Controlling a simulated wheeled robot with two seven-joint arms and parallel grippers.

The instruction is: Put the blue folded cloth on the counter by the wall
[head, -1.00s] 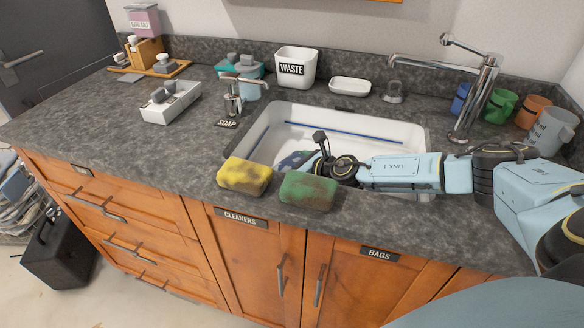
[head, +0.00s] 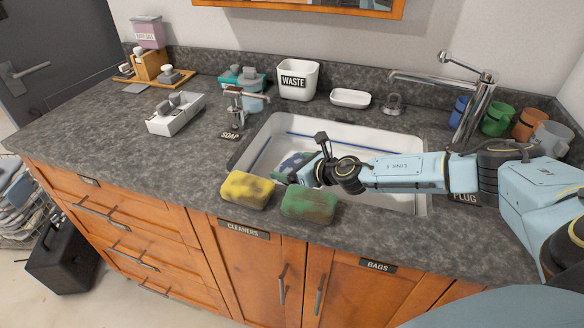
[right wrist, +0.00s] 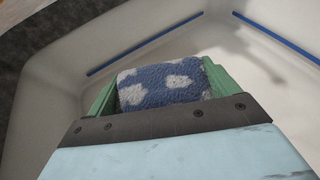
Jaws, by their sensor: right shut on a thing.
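The blue folded cloth (right wrist: 165,84), with pale patches, sits between the green fingers of my right gripper (right wrist: 160,85) in the right wrist view. The gripper is shut on it. In the head view the cloth (head: 292,162) shows partly, at the left side of the sink, with my right gripper (head: 303,172) reaching over the sink from the right. The cloth is over the sink basin (head: 405,200); how high it is I cannot tell. The dark grey counter (head: 100,125) runs around the sink and back to the wall. My left gripper is not in view.
A yellow sponge (head: 246,190) and a green sponge (head: 309,204) lie on the counter's front edge, close to my right gripper. The counter at left is mostly clear.

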